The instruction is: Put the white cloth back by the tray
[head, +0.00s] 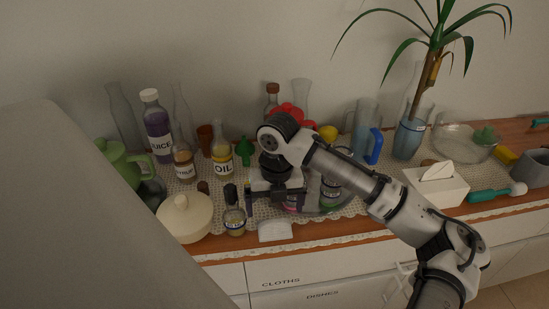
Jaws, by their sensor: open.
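A small white folded cloth (275,231) lies near the front edge of the sideboard, on the lace runner's border. My gripper (276,203) points down just behind the cloth in the picture and is open. I cannot tell how high it is above the surface or whether it touches anything. A rounded tray-like rim (335,209) shows to the right of the gripper, with bottles on it. My arm and gripper hide much of that tray and what stands on it.
A lidded cream pot (186,217) and a small dark-topped jar (234,214) stand left of the cloth. An oil bottle (222,160) and a juice bottle (157,128) stand behind. A tissue box (436,186) is to the right. Little free room shows.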

